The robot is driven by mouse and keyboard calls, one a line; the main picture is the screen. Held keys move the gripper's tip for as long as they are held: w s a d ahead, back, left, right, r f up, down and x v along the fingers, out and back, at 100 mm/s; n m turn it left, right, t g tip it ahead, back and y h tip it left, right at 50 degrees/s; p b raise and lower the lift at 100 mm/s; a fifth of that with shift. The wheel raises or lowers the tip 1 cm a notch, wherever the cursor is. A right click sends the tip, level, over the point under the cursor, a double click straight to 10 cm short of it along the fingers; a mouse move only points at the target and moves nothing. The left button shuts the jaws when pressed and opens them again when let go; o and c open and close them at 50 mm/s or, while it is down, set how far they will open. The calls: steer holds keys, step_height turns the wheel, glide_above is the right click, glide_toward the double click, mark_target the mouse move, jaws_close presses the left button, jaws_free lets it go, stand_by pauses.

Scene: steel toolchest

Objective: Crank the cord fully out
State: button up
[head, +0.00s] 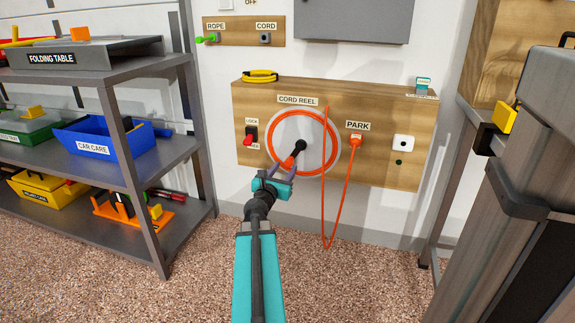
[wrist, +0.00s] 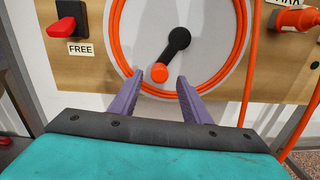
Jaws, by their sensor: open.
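The cord reel (head: 325,155) is a grey disc with an orange rim on a wooden panel, and orange cord is wound on it in the wrist view (wrist: 125,45). Its black crank arm (wrist: 176,44) slants down and left from the hub to an orange knob (wrist: 160,73). My gripper (wrist: 160,79) is open, its purple fingers either side of the knob's lower end; contact cannot be told. In the head view my gripper (head: 280,170) is at the reel's lower left. The orange cord (head: 325,205) hangs in a long loop to a plug (head: 354,143) under the PARK label.
The red lock lever (head: 250,138) left of the reel points down, by the FREE label (wrist: 80,48). A white socket (head: 403,141) is right of PARK. Grey shelves (head: 130,165) stand left, a dark cabinet (head: 530,190) right. The carpet between is clear.

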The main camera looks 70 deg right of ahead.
mark_target(288, 164)
steer(key=shift+w+d, duration=0.1)
steer(key=shift+d, duration=2.4)
jaws_close()
